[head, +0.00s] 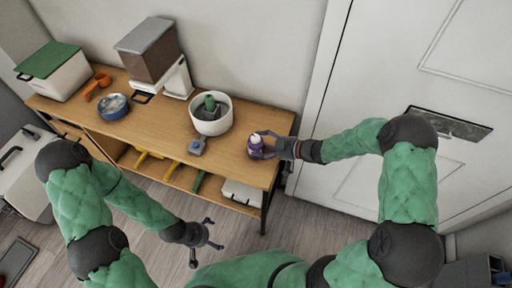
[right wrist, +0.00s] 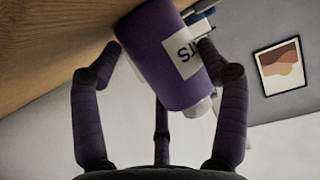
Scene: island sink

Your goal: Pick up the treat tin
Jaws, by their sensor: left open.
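The treat tin is a purple cylinder with a white cap and a white label ending in "TS". It stands on the wooden table near its right end in the head view (head: 255,143) and fills the upper middle of the right wrist view (right wrist: 165,62). My right gripper (head: 268,145) reaches in from the right. In the right wrist view my right gripper (right wrist: 160,48) has fingers on both sides of the tin, with a small gap at the left finger. My left gripper (head: 212,233) is open and empty, low in front of the table.
On the wooden table (head: 150,125), a white pot (head: 221,125) and a blue-grey item (head: 198,146) stand left of the tin. A blue bowl (head: 114,106), a dispenser (head: 150,55) and a green-lidded box (head: 68,82) are further left. A white door (head: 400,65) is at right.

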